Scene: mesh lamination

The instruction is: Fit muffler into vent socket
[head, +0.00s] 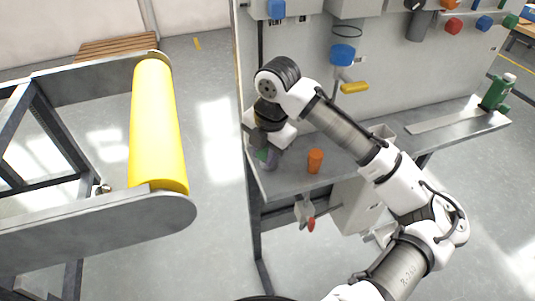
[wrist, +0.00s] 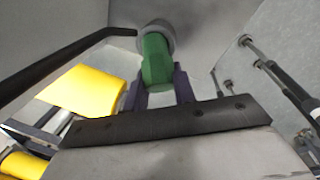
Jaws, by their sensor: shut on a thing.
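My gripper (head: 268,158) is at the left end of the grey shelf, low over it, with its fingers pointing down. In the wrist view, its purple fingers (wrist: 158,92) are shut on a green piece with a grey rounded end, which I take to be the muffler (wrist: 155,62). In the head view, only a bit of green shows between the fingers, and the arm hides the rest. I cannot tell for sure which fitting is the vent socket.
An orange cylinder (head: 315,161) stands on the shelf (head: 345,168) just right of my gripper. The grey panel (head: 305,60) behind bears a blue knob (head: 342,54) and a yellow handle (head: 354,87). A green bottle-like thing (head: 496,92) stands at the shelf's right end. A yellow roller (head: 155,125) is at left.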

